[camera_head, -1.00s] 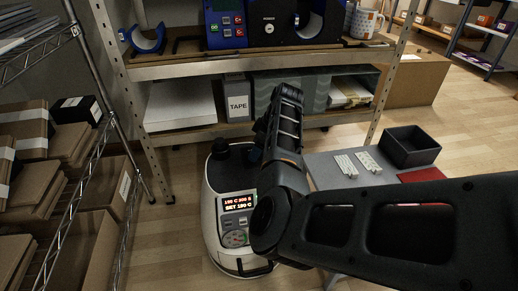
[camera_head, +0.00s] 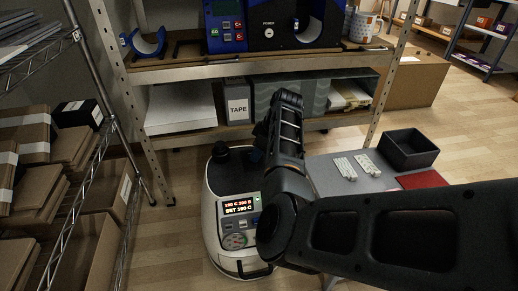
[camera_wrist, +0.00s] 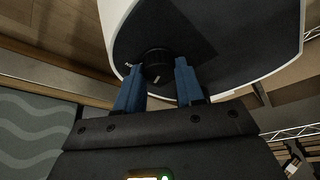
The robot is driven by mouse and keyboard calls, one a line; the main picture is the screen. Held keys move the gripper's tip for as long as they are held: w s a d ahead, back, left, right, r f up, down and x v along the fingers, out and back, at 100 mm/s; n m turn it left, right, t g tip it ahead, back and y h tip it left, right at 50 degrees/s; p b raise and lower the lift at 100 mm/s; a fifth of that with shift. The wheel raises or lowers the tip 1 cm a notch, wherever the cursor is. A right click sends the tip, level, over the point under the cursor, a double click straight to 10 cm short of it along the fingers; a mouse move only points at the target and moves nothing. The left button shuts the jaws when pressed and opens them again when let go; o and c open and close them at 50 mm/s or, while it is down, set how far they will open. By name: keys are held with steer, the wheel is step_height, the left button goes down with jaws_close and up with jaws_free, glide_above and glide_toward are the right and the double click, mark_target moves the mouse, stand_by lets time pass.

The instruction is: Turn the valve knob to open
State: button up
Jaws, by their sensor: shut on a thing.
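The valve knob (camera_wrist: 156,61) is round and black with a pale mark, and sits on the dark face of a white-bodied unit (camera_wrist: 218,45) in the wrist view. My gripper (camera_wrist: 159,67) has its two blue fingers on either side of the knob, shut on it. In the head view the white rounded unit (camera_head: 212,222) stands on the floor with a lit display (camera_head: 240,207) and a dark top. My arm covers its right side there.
A metal shelf (camera_head: 250,68) with machines and boxes stands behind the unit. A rack of cardboard boxes (camera_head: 75,195) is at the left. A grey table (camera_head: 325,170) with a black bin (camera_head: 408,150) and a red mat (camera_head: 421,180) is at the right.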

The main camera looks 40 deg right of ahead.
steer(key=shift+s+r+m+p, duration=0.15)
steer(key=shift+r+m+p, duration=0.15)
steer(key=shift+p, duration=0.9)
steer(key=shift+m+p, duration=0.3)
steer(key=shift+p, duration=0.4)
steer(key=m+h+p, duration=0.1)
steer(key=m+p, duration=0.1)
steer(key=p, duration=0.1)
steer(key=shift+a+f, duration=0.1)
steer(key=shift+a, duration=0.05)
steer(key=m+h+p, duration=0.1)
steer(key=m+p, duration=0.1)
steer(key=m, duration=0.1)
steer(key=shift+f+m+h+p, duration=0.1)
steer(key=shift+m+h+p, duration=0.2)
steer(key=shift+h+p, duration=0.1)
steer(key=shift+a+f+m+g+h+p, duration=0.1)
steer(key=shift+m+g+h+p, duration=0.35)
steer(key=shift+m, duration=0.95)
steer(key=o, duration=1)
steer(key=shift+o, duration=0.2)
steer(key=shift+w, duration=0.2)
